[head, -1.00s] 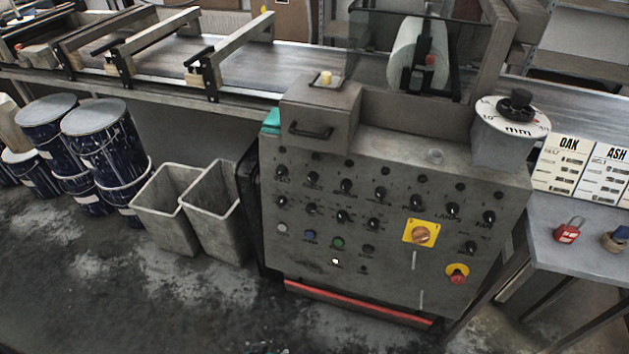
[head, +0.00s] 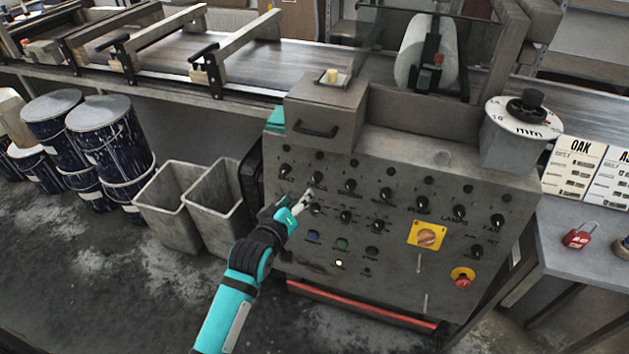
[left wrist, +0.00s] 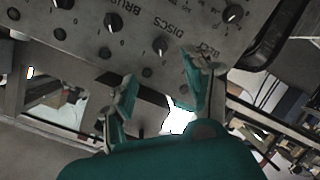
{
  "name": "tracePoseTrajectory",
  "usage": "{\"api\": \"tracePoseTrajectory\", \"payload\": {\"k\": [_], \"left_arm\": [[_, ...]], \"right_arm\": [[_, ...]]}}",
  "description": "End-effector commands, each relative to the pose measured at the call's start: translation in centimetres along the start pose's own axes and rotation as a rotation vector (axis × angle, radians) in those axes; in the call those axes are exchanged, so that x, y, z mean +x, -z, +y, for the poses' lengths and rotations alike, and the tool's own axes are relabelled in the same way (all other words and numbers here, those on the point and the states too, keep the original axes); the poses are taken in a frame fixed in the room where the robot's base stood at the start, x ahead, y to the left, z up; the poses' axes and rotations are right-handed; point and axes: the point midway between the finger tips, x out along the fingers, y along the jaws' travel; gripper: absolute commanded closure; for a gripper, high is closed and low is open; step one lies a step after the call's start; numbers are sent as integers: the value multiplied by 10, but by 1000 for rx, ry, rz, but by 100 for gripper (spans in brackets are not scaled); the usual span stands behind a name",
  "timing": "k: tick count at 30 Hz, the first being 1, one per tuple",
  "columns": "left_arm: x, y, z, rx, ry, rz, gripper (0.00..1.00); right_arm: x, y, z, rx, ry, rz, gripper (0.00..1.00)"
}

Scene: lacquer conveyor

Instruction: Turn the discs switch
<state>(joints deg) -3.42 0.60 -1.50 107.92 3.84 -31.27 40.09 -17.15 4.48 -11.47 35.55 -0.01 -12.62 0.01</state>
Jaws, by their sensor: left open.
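The discs switch (head: 318,178) is a small black rotary knob with a light pointer mark, in the upper knob row on the grey control panel (head: 390,262). In the left wrist view the switch (left wrist: 160,45) shows under its "DISCS" label. My left gripper (head: 304,200) is in front of the panel, just below the switch in the head view. In the left wrist view the gripper (left wrist: 163,74) has its teal fingers spread, with nothing between them. Whether a fingertip touches the panel, I cannot tell. My right gripper is not in view.
Other knobs crowd the panel, including the brush knob (left wrist: 113,22). A yellow-plated switch (head: 427,236) and a red emergency button (head: 463,278) are at the right. Grey bins (head: 216,205) and blue drums (head: 105,140) stand left. A side table (head: 575,262) is at right.

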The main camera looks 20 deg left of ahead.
Motion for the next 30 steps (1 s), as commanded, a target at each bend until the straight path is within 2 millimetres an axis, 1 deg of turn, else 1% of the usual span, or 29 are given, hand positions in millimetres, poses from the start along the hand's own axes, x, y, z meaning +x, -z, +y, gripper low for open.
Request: {"api": "tracePoseTrajectory", "payload": {"k": [1,9,15,18,21,30], "left_arm": [[13,0,0,1,0,0,48],[71,0,0,2,0,-1,48],[103,-1,0,2,0,-1,48],[113,-1,0,2,0,-1,48],[119,-1,0,3,1,-1,48],[121,0,0,2,0,-1,48]], "right_arm": [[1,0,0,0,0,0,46],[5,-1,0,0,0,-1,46],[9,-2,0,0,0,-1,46],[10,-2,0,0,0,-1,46],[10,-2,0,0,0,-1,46],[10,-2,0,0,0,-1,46]]}}
